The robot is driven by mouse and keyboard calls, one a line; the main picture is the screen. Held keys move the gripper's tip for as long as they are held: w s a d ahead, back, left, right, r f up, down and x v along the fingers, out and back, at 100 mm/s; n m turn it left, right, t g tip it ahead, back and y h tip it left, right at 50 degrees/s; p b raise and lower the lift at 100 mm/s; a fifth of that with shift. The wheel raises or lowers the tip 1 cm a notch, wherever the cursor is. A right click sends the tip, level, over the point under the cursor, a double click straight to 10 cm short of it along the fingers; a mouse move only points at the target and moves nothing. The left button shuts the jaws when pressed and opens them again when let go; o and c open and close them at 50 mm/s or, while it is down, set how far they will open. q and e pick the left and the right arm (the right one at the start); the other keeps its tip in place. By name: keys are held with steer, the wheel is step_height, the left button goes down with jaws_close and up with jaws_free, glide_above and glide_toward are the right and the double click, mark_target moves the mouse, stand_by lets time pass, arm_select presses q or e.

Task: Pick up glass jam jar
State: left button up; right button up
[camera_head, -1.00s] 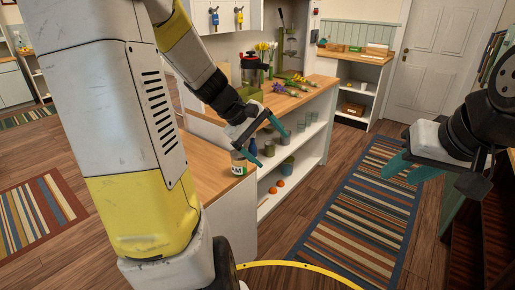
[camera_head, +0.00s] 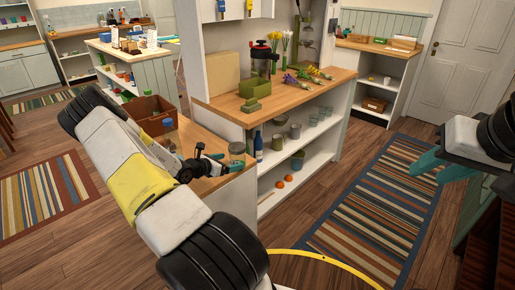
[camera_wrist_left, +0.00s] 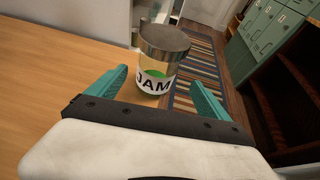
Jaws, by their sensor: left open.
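The glass jam jar (camera_head: 237,157) with a grey metal lid stands upright on the near end of the wooden counter. In the left wrist view, the jar (camera_wrist_left: 154,84) shows its white JAM label and a green mark. My left gripper (camera_head: 218,165) is just left of the jar in the head view. In the wrist view, my left gripper (camera_wrist_left: 160,80) is open, its teal fingers on either side of the jar's lower part, with gaps visible. My right gripper (camera_head: 438,168) is at the right edge, away from the jar, with teal fingers apart and nothing between them.
A brown crate (camera_head: 153,116) stands on the counter behind my left arm. A shelf unit (camera_head: 300,140) with a blue bottle (camera_head: 258,147), pots and cups is right of the jar. A green planter (camera_head: 257,90) stands on its top. A striped rug (camera_head: 370,205) covers open floor.

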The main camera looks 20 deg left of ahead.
arm_select(q)
steer(key=x, duration=0.6)
steer(key=shift+w+a, duration=0.2)
steer(key=shift+w, duration=0.2)
steer(key=c, duration=1.7)
